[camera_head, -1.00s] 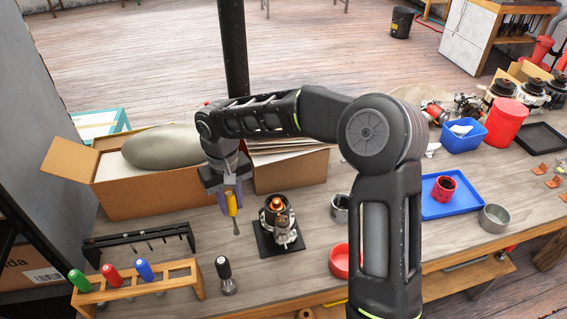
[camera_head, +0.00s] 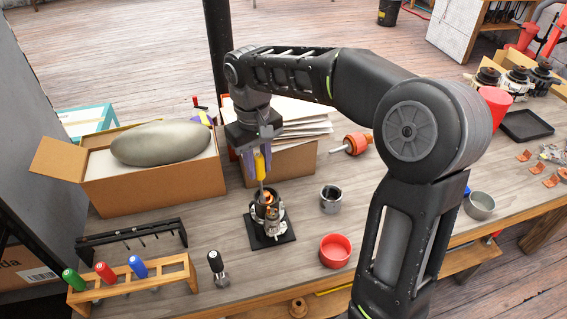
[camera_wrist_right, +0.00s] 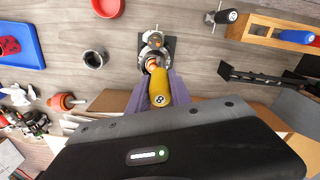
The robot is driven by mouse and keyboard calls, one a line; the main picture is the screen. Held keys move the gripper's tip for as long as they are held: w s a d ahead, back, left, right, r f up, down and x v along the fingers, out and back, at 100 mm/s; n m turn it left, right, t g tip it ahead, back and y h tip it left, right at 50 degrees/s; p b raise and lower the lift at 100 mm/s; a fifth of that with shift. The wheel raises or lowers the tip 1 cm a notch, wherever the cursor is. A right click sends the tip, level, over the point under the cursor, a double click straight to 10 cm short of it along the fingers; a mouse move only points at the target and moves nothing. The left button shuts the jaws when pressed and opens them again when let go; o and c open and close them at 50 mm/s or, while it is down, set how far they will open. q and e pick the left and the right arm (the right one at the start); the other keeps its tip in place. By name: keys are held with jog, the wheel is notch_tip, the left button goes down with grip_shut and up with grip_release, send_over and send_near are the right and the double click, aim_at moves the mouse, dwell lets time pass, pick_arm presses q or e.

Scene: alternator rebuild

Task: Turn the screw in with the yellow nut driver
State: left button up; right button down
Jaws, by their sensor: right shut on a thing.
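My right gripper (camera_head: 258,150) is shut on the yellow nut driver (camera_head: 260,166), which points down, shaft lowest. In the right wrist view the yellow handle (camera_wrist_right: 160,88) sits between the purple fingers. The alternator part (camera_head: 268,212), with a copper-coloured middle, stands on a black square base (camera_head: 270,238). The driver's shaft is over the copper-coloured middle; I cannot tell whether its tip touches. The same part shows in the right wrist view (camera_wrist_right: 154,45), partly covered by the driver. I cannot make out the screw. My left gripper is not in view.
A wooden rack (camera_head: 130,285) holds green, red and blue-handled drivers. A red bowl (camera_head: 336,250) and a metal cup (camera_head: 330,199) are to the right. Cardboard boxes (camera_head: 150,192) stand behind. Bare tabletop lies left of the alternator part.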

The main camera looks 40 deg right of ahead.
jog(key=s+d+r, duration=0.1)
jog(key=s+d, duration=0.2)
jog(key=s, duration=0.2)
jog(key=shift+d+n, duration=0.2)
jog(key=shift+n, duration=0.2)
notch_tip(320, 180, down, 3)
jog(key=shift+b, duration=1.15)
jog(key=n+p, duration=0.1)
jog(key=n, duration=1.7)
jog(key=shift+y+p, duration=0.3)
